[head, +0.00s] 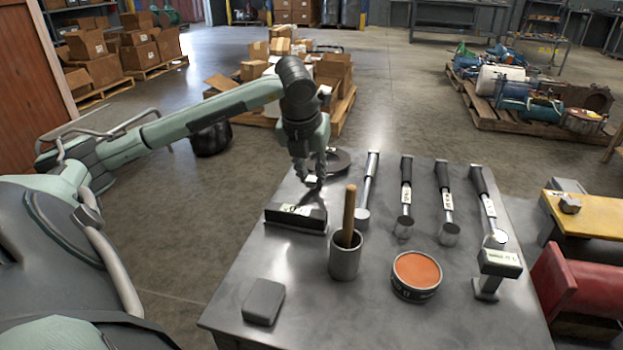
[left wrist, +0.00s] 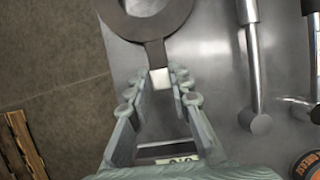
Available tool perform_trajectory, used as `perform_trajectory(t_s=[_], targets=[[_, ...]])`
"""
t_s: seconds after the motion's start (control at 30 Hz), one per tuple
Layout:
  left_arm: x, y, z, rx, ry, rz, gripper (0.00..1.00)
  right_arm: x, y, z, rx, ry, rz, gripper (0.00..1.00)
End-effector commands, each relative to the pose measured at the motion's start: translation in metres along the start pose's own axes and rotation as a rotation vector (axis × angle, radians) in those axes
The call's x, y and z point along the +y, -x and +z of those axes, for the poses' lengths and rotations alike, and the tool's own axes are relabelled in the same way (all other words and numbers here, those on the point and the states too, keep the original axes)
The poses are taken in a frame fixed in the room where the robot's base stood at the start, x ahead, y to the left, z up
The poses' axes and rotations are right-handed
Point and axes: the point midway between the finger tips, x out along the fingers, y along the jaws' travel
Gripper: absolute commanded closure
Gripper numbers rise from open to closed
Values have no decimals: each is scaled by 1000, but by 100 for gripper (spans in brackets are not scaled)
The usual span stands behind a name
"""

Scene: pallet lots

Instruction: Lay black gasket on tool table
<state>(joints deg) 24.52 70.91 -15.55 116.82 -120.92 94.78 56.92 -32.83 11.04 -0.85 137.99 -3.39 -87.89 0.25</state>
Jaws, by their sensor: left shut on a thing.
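The black gasket is a flat dark ring with a short tab and a pale tag. It shows at the far left corner of the grey tool table (head: 390,300) in the head view (head: 345,166), and at the top of the left wrist view (left wrist: 150,30). My left gripper (head: 314,182) is shut on its tab end, with the pale tag between the fingertips (left wrist: 160,76). The ring's left side reaches past the table edge in the wrist view. I cannot tell whether the ring touches the top. My right gripper is not in view.
A black labelled block (head: 297,221) stands just below my left gripper. Several dark-handled tools (head: 405,190) lie to the right. A metal cup (head: 345,262) with a wooden handle, an orange-topped tin (head: 416,272) and a grey block (head: 263,302) stand nearer.

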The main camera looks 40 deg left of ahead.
Motion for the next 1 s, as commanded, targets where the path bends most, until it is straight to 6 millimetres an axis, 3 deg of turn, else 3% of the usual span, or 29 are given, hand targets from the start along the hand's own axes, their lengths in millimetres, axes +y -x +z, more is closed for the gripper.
perform_trajectory(t_s=[0.1,0.33,0.37,0.5,0.83,1.0], targets=[[0,-12,-5,0,0,0,100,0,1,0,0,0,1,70],[0,-13,-6,0,1,0,100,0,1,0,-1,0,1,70],[0,-14,-6,1,1,0,76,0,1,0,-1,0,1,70],[0,-13,-6,1,1,0,59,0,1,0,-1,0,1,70],[0,-10,-5,-1,1,-1,59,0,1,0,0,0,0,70],[0,12,-4,-5,2,-1,59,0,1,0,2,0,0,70]])
